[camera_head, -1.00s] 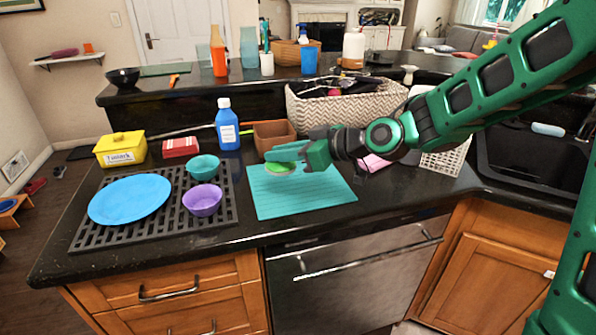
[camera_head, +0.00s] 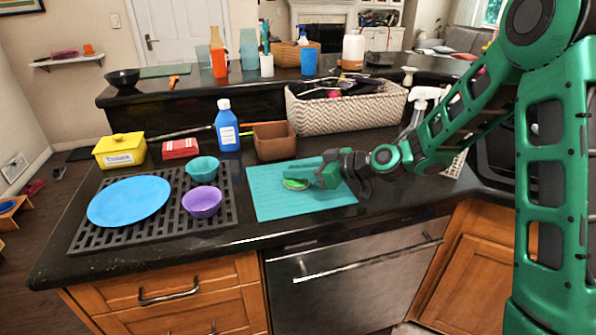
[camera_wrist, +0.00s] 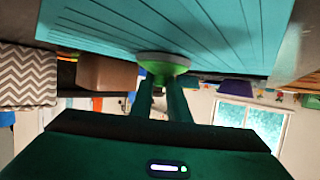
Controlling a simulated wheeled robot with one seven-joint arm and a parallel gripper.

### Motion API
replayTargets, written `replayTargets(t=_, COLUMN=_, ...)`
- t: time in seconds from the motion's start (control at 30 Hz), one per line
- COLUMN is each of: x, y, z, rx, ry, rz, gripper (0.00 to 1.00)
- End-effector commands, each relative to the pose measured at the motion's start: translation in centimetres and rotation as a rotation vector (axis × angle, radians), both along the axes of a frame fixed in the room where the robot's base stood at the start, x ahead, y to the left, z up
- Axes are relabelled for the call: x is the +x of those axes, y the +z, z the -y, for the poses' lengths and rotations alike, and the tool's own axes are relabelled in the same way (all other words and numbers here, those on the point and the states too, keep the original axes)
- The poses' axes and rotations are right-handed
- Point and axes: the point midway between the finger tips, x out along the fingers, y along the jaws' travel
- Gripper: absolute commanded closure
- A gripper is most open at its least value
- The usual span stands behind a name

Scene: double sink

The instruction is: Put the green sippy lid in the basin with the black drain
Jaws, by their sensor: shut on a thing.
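The green sippy lid (camera_head: 295,184) is held at the tip of my gripper (camera_head: 309,178), over the teal ribbed mat (camera_head: 273,207). In the wrist view the lid (camera_wrist: 163,62) shows a pale rim and a green underside, with the two fingers (camera_wrist: 160,88) closed on it. The lid is at or very near the mat; I cannot tell whether it touches. The sink (camera_head: 497,165) is at the right edge, mostly hidden behind my arm. No drain shows in any view.
A slotted dark rack (camera_head: 120,229) with a blue plate (camera_head: 129,201) and two bowls lies left of the mat. A brown box (camera_head: 275,150), a blue bottle (camera_head: 227,130), a chevron basket (camera_head: 345,113) and a white spray bottle (camera_head: 424,95) stand behind.

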Motion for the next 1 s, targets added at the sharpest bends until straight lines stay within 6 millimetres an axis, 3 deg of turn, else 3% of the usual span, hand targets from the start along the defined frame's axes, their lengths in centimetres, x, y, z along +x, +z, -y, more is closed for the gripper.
replayTargets(t=0.33, x=0.0, y=-0.3, z=0.0, rx=0.0, ry=0.0, rz=0.001, gripper=1.0)
replayTargets(t=0.37, x=0.0, y=-0.2, z=0.0, rx=0.0, ry=0.0, rz=0.001, gripper=0.78)
replayTargets(t=0.4, x=0.0, y=-0.2, z=0.0, rx=-0.001, ry=0.001, rz=0.002, gripper=0.68)
replayTargets(t=0.43, x=0.0, y=-0.2, z=0.0, rx=-0.001, ry=0.001, rz=0.002, gripper=0.66)
replayTargets(t=0.77, x=0.0, y=0.0, z=0.0, rx=0.0, ry=0.001, rz=0.002, gripper=0.66)
replayTargets(t=1.0, x=-1.3, y=1.2, z=2.6, rx=0.0, ry=-0.005, rz=0.002, gripper=0.66)
